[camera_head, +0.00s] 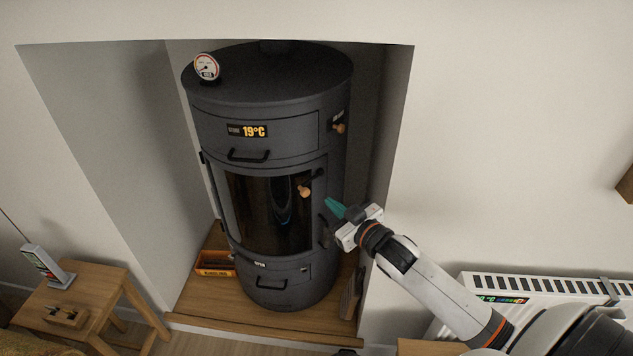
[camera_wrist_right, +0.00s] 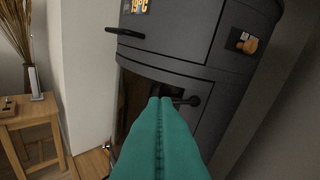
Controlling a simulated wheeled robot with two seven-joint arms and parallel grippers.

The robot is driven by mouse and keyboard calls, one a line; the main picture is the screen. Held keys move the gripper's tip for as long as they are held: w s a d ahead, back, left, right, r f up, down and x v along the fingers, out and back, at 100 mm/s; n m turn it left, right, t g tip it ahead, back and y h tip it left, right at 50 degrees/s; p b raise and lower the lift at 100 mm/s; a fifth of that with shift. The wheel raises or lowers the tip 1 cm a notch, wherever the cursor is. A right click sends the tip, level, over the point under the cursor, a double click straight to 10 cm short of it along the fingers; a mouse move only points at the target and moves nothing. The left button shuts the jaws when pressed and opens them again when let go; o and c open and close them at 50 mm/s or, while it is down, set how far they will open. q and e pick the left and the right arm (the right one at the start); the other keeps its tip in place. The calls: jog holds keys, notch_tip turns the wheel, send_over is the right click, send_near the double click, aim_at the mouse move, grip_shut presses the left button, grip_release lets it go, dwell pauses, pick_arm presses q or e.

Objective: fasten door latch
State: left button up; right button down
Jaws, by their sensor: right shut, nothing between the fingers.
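A dark grey cylindrical stove (camera_head: 262,95) stands in the wall alcove. Its middle door has a curved dark glass pane (camera_head: 262,212). A wooden knob (camera_head: 304,191) shows at the pane's upper right. A black latch handle (camera_head: 324,232) is at the door's right edge; a black lever also shows in the right wrist view (camera_wrist_right: 188,101). My right gripper (camera_head: 330,203) is at the door's right side, its teal fingers shut together and empty. In the wrist view its fingertips (camera_wrist_right: 160,101) appear just left of the lever; contact cannot be told. My left gripper is out of view.
The stove's upper drawer has a black handle (camera_head: 248,155) and a 19°C display (camera_head: 247,131). A side knob (camera_head: 339,128) is at upper right. A white radiator (camera_head: 560,290) stands at lower right, a wooden stool (camera_head: 90,290) at left. The alcove wall is close right of my gripper.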

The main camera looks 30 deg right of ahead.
jog(key=shift+a+r, duration=0.2)
jog(key=shift+r, duration=0.5)
jog(key=w+f+p, duration=0.2)
jog(key=w+f, duration=0.3)
jog(key=w, duration=0.5)
jog(key=shift+w, duration=0.3)
jog(key=shift+a, duration=0.1)
